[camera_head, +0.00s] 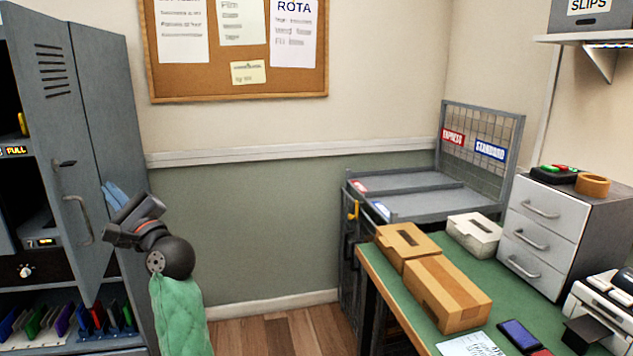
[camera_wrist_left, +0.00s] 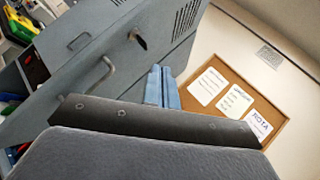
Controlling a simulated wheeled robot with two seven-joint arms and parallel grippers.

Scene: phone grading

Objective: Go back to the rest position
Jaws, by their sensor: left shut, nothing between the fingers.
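My left gripper (camera_head: 115,194) is raised in front of the grey metal cabinet (camera_head: 105,110) at the left of the head view. Its blue fingers are together and hold nothing. In the left wrist view the blue fingers (camera_wrist_left: 162,88) stand upright and close together, with the cabinet door (camera_wrist_left: 110,60) behind them to the left. My left forearm, in a green sleeve, hangs below the wrist. My right gripper is in neither view.
A green-topped desk (camera_head: 400,305) at the right carries cardboard boxes (camera_head: 450,290), a white box (camera_head: 474,235), a phone (camera_head: 520,335) and a drawer unit (camera_head: 540,235). A grey rack (camera_head: 415,203) stands behind. The floor (camera_head: 285,330) between cabinet and desk is clear.

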